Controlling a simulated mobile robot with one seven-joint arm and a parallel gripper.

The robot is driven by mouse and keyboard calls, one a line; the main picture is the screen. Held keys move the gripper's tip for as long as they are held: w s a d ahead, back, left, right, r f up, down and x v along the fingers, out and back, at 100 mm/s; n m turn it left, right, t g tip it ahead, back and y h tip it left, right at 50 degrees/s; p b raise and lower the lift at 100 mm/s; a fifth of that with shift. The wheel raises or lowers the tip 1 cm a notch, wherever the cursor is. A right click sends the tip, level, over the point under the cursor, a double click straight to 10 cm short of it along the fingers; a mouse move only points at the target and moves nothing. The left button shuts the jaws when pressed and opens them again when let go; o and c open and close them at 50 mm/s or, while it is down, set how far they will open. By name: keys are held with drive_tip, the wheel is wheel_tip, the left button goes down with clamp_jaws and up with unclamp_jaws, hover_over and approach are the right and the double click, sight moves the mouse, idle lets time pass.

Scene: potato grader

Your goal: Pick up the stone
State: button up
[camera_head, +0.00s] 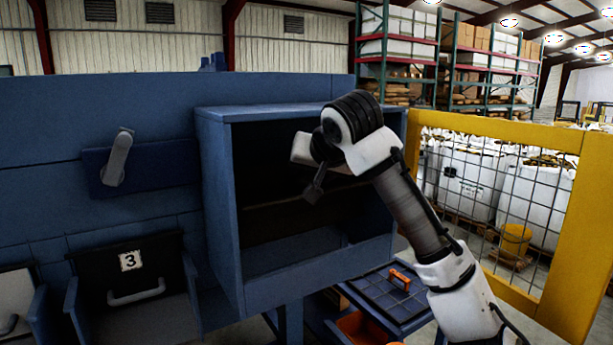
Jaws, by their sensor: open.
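No stone can be made out in this view. My gripper (314,190) is at the mouth of a blue open-fronted box (217,215), in front of its dark interior, pointing down and to the left. The gripper is small and dark here, and its fingers are hard to separate from the shadow. It is open, and nothing shows in it. The box's floor is partly visible and looks bare, but its back and right side are dark or hidden by my arm.
A blue panel with a grey lever (117,158) and a chute marked 3 (131,261) stand to the left. A yellow mesh fence (497,131) bounds the right.

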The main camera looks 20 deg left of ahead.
drive_tip(key=shift+x, duration=1.45)
drive_tip(key=c, duration=0.7)
drive_tip(key=shift+o, duration=0.2)
drive_tip(key=shift+r, duration=0.2)
drive_tip(key=shift+r, duration=0.25)
drive_tip(key=s+d+b, duration=0.5)
drive_tip(key=s+d, duration=0.6)
drive_tip(key=s, duration=0.3)
drive_tip(key=shift+s+r, duration=0.2)
drive_tip(key=shift+r, duration=0.15)
